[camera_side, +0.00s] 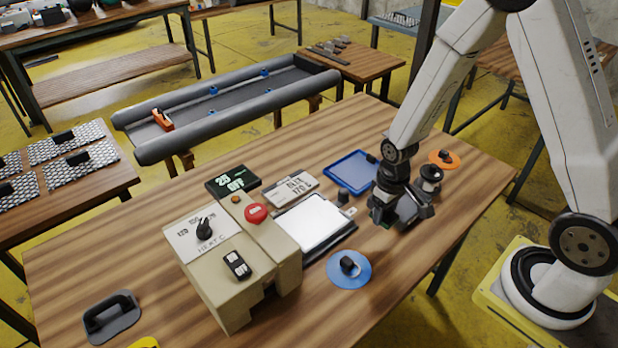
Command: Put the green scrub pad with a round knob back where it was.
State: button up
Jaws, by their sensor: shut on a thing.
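My gripper (402,213) is low over the right part of the wooden table, just right of the blue tray. It is shut on a dark greyish thing (408,207) that is mostly hidden between and behind the fingers. I see no clear green on it and no round knob, so I cannot tell whether it is the scrub pad. No green pad shows plainly elsewhere. Whether the held thing touches the table is not clear.
A blue tray (338,179), a white plate (312,222) and a blue disc with a black knob (338,281) lie close by. A dark knobbed jar (430,178) and an orange disc (451,161) stand right of my gripper. A beige control box (270,262) is left.

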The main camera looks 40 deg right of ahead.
send_over(379, 241)
jog(key=shift+w+f, duration=0.1)
jog(key=shift+f, duration=2.1)
jog(key=shift+f, duration=1.8)
jog(key=shift+f, duration=0.15)
jog(key=o, duration=1.2)
jog(key=shift+r, duration=6.2)
